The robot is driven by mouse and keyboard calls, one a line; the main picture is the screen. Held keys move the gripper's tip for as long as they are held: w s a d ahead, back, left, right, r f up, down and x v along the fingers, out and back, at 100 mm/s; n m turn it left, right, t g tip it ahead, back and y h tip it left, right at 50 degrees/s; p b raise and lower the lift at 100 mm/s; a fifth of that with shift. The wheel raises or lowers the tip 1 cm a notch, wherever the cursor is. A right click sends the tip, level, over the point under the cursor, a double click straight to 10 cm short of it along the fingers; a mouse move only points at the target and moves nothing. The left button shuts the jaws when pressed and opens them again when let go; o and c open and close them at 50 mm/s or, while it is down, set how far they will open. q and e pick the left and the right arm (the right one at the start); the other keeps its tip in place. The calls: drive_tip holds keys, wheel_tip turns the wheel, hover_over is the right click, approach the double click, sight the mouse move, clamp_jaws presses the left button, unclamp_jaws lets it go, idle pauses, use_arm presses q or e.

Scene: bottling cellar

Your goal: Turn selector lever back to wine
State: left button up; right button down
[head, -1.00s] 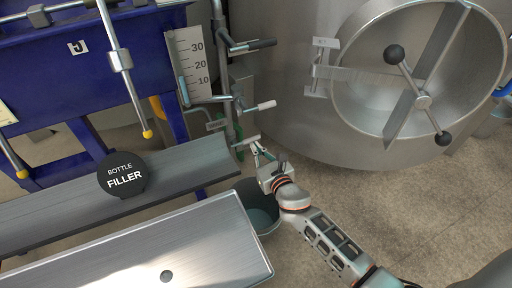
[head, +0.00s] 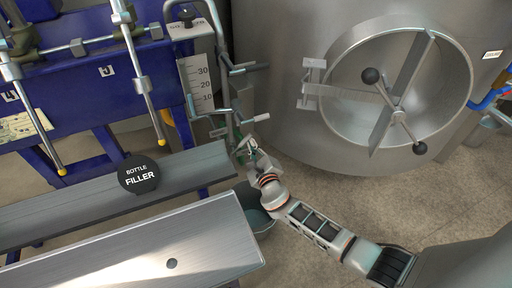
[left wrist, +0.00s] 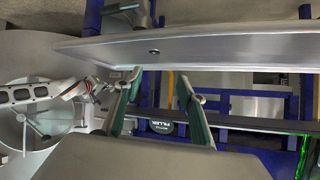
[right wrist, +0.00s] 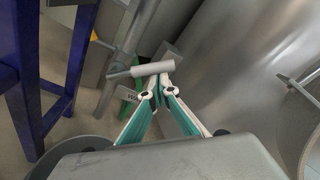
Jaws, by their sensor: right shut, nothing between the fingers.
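A lever with a pale grey cylindrical handle (right wrist: 154,68) lies across the right wrist view, beside a steel pipe. A small tag (right wrist: 126,94) below it is partly hidden; only a "W" reads. My right gripper (right wrist: 157,88) is shut and empty, its fingertips just below the handle; I cannot tell whether they touch it. In the head view my right gripper (head: 250,150) is low at the filler's valve pipe, below a pale-handled lever (head: 262,117). My left gripper (left wrist: 158,80) is open and empty in the left wrist view; it does not show in the head view.
A steel tank with a round open hatch (head: 398,90) stands to the right. The blue bottle filler (head: 80,90) and its grey trough (head: 200,168) are at left. A bucket (head: 262,214) stands on the floor under my right arm.

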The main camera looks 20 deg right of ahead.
sight(244, 140)
drive_tip(key=r+n+p, duration=0.1)
drive_tip(key=a+r+n, duration=0.1)
drive_tip(key=shift+w+r+n+p, duration=0.15)
drive_tip(key=shift+r+n+p, duration=0.15)
drive_tip(key=shift+p, duration=0.1)
drive_tip(key=n, duration=0.1)
drive_tip(key=a+n, duration=0.1)
drive_tip(key=n+t+p, duration=0.1)
drive_tip(key=shift+a+r+n+h, duration=0.15)
drive_tip(key=shift+r+n+h, duration=0.15)
drive_tip(key=shift+a+r+p, duration=0.1)
drive_tip(key=shift+a+p, duration=0.25)
drive_tip(key=shift+s+a+n, duration=0.2)
drive_tip(key=shift+n, duration=0.3)
use_arm(q)
drive_tip(key=shift+s+a+f+y+p, duration=0.15)
drive_tip(key=shift+s+a+f+y, duration=0.15)
drive_tip(key=shift+a, duration=0.25)
drive_tip(key=shift+s+a+f+y+p, duration=0.2)
drive_tip(key=shift+s+a, duration=0.15)
drive_tip(key=shift+a, duration=0.2)
use_arm(e)
drive_tip(key=shift+a+n, duration=0.45)
drive_tip(key=shift+n, duration=0.45)
use_arm(q)
drive_tip(key=shift+r, duration=0.1)
use_arm(e)
drive_tip(key=shift+a, duration=0.1)
